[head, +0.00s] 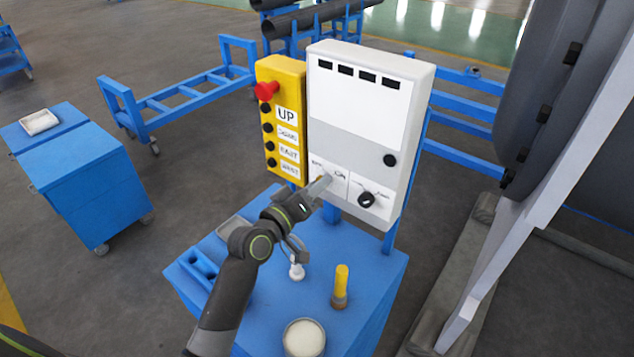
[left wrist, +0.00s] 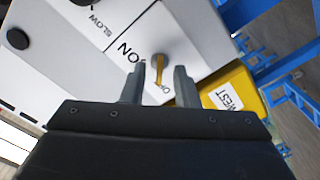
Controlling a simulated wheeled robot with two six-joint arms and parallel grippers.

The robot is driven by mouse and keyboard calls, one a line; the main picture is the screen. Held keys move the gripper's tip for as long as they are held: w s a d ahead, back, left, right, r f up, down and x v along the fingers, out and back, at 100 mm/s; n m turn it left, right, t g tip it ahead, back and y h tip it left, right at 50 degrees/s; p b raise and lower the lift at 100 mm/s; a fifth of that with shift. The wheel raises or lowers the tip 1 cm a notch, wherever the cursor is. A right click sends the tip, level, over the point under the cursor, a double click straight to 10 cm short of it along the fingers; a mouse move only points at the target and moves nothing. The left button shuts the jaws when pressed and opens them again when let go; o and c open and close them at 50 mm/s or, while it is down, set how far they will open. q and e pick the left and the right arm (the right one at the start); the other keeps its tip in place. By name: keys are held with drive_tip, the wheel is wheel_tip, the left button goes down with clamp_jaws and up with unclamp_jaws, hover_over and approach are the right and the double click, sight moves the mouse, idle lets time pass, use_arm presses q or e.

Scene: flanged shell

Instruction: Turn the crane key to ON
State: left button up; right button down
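The crane key (left wrist: 159,68) is a thin brass-coloured key in a round grey switch on the white panel of the control box (head: 360,110). In the left wrist view, an ON label (left wrist: 129,50) is left of the key, and a partly hidden label beginning with O is by its tip. The key's tip points down toward that hidden label. My left gripper (head: 322,186) is at the lower left of the white box; in the left wrist view its open fingers (left wrist: 159,86) stand either side of the key, with a gap on each side. My right gripper is not in view.
A yellow button box (head: 281,120) with a red stop knob (head: 266,91) adjoins the white box on the left. A black selector knob (head: 367,199) is right of the key. Below, a blue table (head: 375,270) bears a yellow-topped piece (head: 341,285) and a round cup (head: 304,338).

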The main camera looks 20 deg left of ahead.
use_arm(q)
drive_tip(key=shift+w+d, duration=0.15)
drive_tip(key=shift+w, duration=0.15)
clamp_jaws()
idle(0.3)
drive_tip(key=m+b, duration=1.3)
drive_tip(key=m, duration=0.4)
drive_tip(key=shift+f+b, duration=0.1)
drive_tip(key=shift+b, duration=0.2)
drive_tip(key=shift+m, duration=0.5)
